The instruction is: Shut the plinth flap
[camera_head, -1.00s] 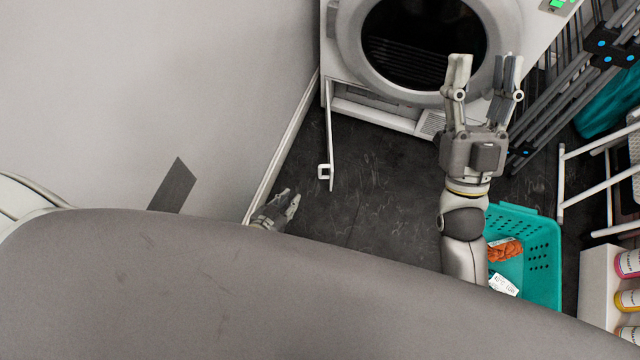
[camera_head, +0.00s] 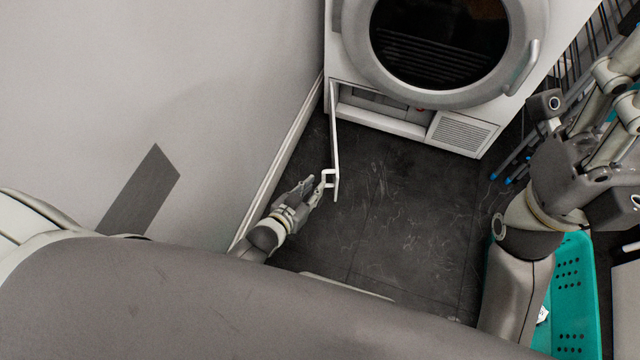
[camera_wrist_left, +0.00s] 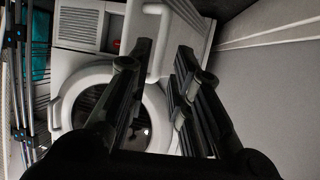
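The plinth flap (camera_head: 335,135) stands swung open at the lower left of the dryer (camera_head: 440,45), seen nearly edge-on.
A teal basket (camera_head: 572,290) stands on the floor under my right arm. A folded drying rack (camera_head: 515,160) leans right of the dryer. The wall and its skirting (camera_head: 285,150) run close along the left. The dark floor (camera_head: 400,210) before the dryer is clear.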

